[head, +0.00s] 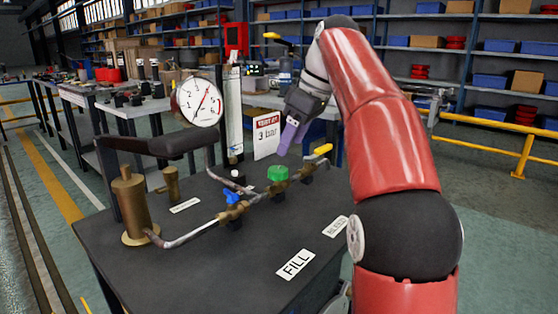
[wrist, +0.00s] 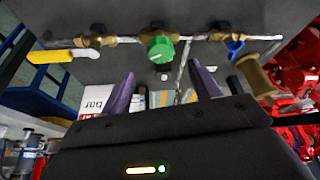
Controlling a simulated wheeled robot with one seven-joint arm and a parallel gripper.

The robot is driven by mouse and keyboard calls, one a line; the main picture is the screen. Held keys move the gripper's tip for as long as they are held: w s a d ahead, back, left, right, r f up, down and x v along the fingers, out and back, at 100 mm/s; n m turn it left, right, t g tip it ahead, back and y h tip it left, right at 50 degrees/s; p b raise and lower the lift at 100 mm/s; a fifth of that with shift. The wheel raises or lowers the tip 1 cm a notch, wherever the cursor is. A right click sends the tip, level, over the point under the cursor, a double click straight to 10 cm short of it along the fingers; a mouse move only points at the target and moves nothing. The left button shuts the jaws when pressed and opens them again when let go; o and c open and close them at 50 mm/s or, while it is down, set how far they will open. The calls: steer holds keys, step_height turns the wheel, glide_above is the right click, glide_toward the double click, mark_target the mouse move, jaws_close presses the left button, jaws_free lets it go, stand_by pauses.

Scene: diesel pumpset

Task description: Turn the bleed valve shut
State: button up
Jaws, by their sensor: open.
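Three valves sit in a pipe line on the dark bench top: a blue-handled valve (head: 232,197), a green round knob (head: 278,173) and a yellow lever valve (head: 322,150). The second label (head: 335,226), partly legible and perhaps the bleed label, lies roughly in front of the green knob; I cannot be sure which valve it names. My gripper (head: 291,138) is open and empty, above and apart from the valves. In the wrist view the green knob (wrist: 160,47) shows beyond the gap between the purple fingers (wrist: 162,72), with the yellow lever (wrist: 50,56) left and the blue handle (wrist: 235,47) right.
A FILL label (head: 295,264) lies on the bench. A pressure gauge (head: 198,102), a clear upright tube (head: 233,115) and a "3 bar" sign (head: 266,136) stand behind the pipe. A brass cylinder (head: 131,205) stands left.

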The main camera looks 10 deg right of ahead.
mark_target(279, 169)
steer(key=b+x, duration=0.2)
steer(key=x, duration=0.5)
steer(key=shift+s+f, duration=0.1)
steer(key=shift+s, duration=0.05)
steer(key=shift+c, duration=0.4)
steer(key=c, duration=0.9)
